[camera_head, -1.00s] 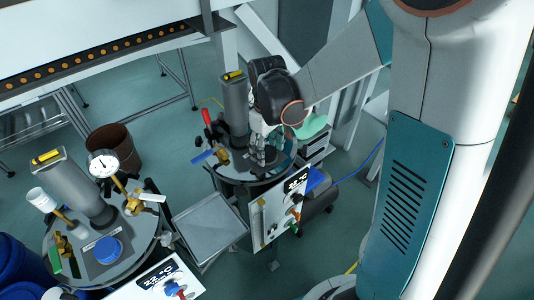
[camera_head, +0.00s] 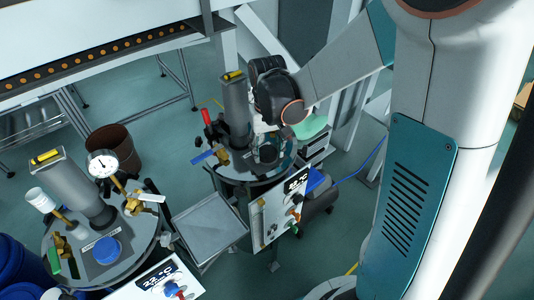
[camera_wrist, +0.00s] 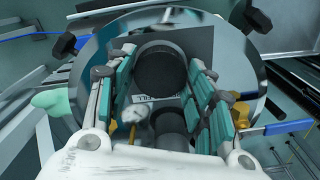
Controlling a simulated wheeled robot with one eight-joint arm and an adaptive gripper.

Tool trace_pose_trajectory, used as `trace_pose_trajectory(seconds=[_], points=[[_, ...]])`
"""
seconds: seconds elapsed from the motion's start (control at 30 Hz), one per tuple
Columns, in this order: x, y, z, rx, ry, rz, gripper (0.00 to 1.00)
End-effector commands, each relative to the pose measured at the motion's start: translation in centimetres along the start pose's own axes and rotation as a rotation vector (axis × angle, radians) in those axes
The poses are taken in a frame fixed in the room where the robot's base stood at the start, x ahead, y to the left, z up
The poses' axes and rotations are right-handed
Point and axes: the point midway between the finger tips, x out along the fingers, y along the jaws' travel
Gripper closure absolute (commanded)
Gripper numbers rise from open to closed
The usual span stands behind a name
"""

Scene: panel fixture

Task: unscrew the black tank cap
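The black tank cap (camera_head: 268,154) sits on the round lid of the far tank in the head view. In the wrist view the cap (camera_wrist: 160,70) is a dark round disc on a grey plate, with a printed label just below it. My gripper (camera_wrist: 163,60) is over the lid, its two green-padded fingers spread to the left and right of the cap. Narrow gaps seem to show between pads and cap, so it looks open around it. In the head view my gripper (camera_head: 269,148) partly hides the lid.
A red-handled valve (camera_head: 207,118), a blue lever (camera_head: 203,157) and a tall grey cylinder (camera_head: 235,108) stand close to the cap. A control panel (camera_head: 280,210) is in front. A second tank with a blue cap (camera_head: 107,250) stands at lower left.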

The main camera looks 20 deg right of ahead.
Motion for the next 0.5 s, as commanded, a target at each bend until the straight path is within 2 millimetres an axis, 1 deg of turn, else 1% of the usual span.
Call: trace_pose_trajectory(seconds=[0.03, 0.07, 0.1, 0.37, 0.5], points=[[0.00, 0.00, 0.00, 0.000, 0.000, 0.000, 0.71], [0.00, 0.00, 0.00, -0.001, 0.000, 0.000, 0.78], [0.00, 0.00, 0.00, -0.001, 0.000, 0.000, 0.81], [0.01, 0.02, 0.01, -0.006, 0.000, 0.000, 0.82], [0.04, 0.01, 0.01, -0.108, 0.000, 0.000, 0.82]])
